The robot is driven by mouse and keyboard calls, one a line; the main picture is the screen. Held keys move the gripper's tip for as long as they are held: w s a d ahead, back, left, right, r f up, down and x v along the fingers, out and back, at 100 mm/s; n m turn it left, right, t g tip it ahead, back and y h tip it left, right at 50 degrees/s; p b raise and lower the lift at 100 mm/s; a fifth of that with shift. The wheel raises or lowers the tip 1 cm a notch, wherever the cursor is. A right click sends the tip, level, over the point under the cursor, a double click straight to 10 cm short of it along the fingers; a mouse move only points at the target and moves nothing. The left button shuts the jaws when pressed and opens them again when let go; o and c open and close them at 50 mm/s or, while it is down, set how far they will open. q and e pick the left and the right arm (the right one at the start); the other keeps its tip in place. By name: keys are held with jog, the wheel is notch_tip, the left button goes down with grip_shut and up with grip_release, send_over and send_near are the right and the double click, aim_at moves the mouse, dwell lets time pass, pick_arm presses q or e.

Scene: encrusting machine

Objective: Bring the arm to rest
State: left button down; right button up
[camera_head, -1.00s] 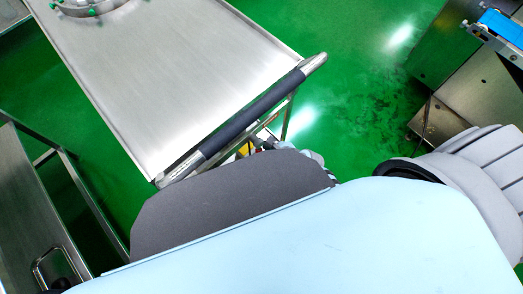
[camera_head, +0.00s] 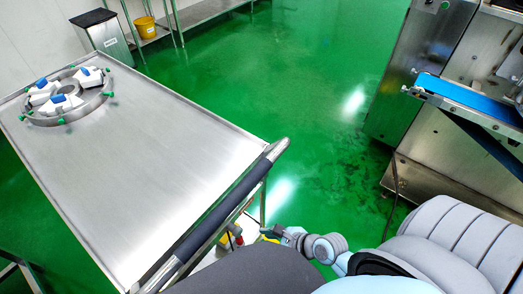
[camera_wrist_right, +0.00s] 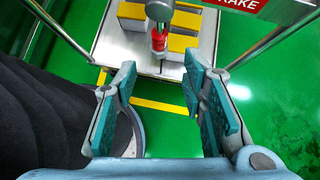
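My right gripper (camera_head: 268,233) is low in the head view, just right of the cart's handle bar, with the grey arm behind it. In the right wrist view the two teal-padded fingers (camera_wrist_right: 160,75) are spread apart with nothing between them. Beyond them is a metal platform (camera_wrist_right: 118,48) with yellow blocks and a red-collared part (camera_wrist_right: 159,40). My left gripper is in neither view.
A steel cart (camera_head: 150,160) with a dark handle bar (camera_head: 222,215) fills the left. A ring assembly (camera_head: 70,95) lies on it. A machine with a blue belt (camera_head: 465,97) stands at right. Green floor (camera_head: 270,80) between them is clear.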

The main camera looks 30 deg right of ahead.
jog(key=s+d+f+m+t+h, duration=0.1)
jog(key=s+d+f+m+h, duration=0.3)
jog(key=m, duration=1)
jog(key=s+d+f+m+h, duration=0.1)
jog(key=d+f+m, duration=0.6)
jog(key=m, duration=0.8)
jog(key=s+a+f+m+g, duration=0.1)
jog(key=s+f+m+g, duration=0.2)
jog(key=s+f+m, duration=0.3)
jog(key=s+a+f+m+g, duration=0.1)
jog(key=s+f+m+g, duration=0.3)
jog(key=s, duration=0.8)
jog(key=shift+s+f+m+h, duration=0.35)
jog(key=shift+f+m, duration=1)
jog(key=shift+m, duration=0.45)
